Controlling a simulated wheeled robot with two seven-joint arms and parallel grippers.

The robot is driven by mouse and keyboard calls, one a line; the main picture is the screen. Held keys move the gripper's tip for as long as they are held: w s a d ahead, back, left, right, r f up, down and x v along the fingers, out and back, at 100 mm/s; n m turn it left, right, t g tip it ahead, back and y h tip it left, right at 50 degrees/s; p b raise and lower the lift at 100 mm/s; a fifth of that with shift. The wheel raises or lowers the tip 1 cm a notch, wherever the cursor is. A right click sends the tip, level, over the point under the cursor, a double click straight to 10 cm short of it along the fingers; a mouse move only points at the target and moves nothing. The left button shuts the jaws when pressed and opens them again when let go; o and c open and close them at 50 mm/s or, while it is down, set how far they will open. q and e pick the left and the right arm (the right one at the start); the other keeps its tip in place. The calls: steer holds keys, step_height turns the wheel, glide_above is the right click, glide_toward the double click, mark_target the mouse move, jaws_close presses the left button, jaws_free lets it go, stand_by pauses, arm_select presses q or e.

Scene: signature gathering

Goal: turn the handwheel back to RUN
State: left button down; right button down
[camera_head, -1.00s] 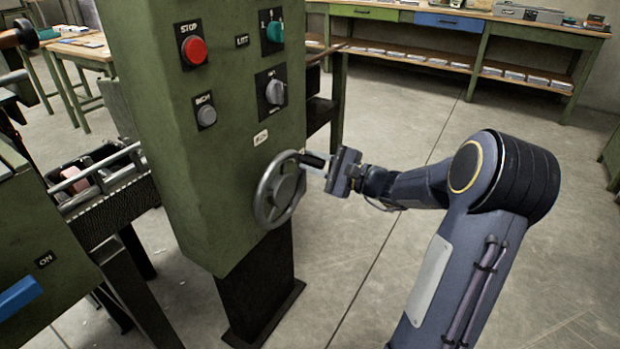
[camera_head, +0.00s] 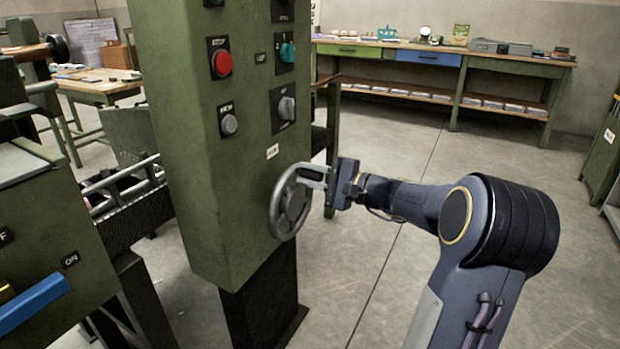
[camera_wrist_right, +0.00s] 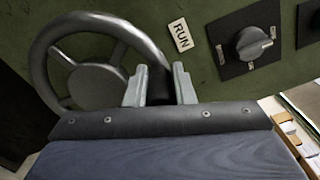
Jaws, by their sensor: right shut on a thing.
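The grey spoked handwheel (camera_head: 290,209) is mounted low on the front of the green control cabinet. It also shows in the right wrist view (camera_wrist_right: 98,86). A small plate reading RUN (camera_wrist_right: 181,36) is fixed to the cabinet just beyond the wheel's rim. My right gripper (camera_head: 318,176) is at the wheel's upper right rim. In the right wrist view its two fingers (camera_wrist_right: 159,87) are shut on the wheel's dark handle (camera_wrist_right: 159,86), one finger on each side. My left gripper is not in view.
The green cabinet (camera_head: 215,170) carries a red STOP button (camera_head: 222,63), a grey button and two rotary knobs. A green machine with a blue lever (camera_head: 32,304) stands at the left. Workbenches (camera_head: 440,60) line the back. The floor to the right is open.

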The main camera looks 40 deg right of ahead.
steer(key=shift+s+a+f, duration=0.15)
steer(key=shift+a+f, duration=0.2)
steer(key=c, duration=1.2)
jaws_free()
steer(key=shift+d, duration=0.1)
steer(key=shift+c, duration=0.2)
steer(key=shift+r, duration=0.15)
steer(key=shift+s+d, duration=0.15)
steer(key=shift+s, duration=0.05)
steer(key=p+v, duration=0.1)
steer(key=v, duration=0.6)
steer(key=shift+s+p, duration=0.15)
steer(key=shift+p, duration=0.25)
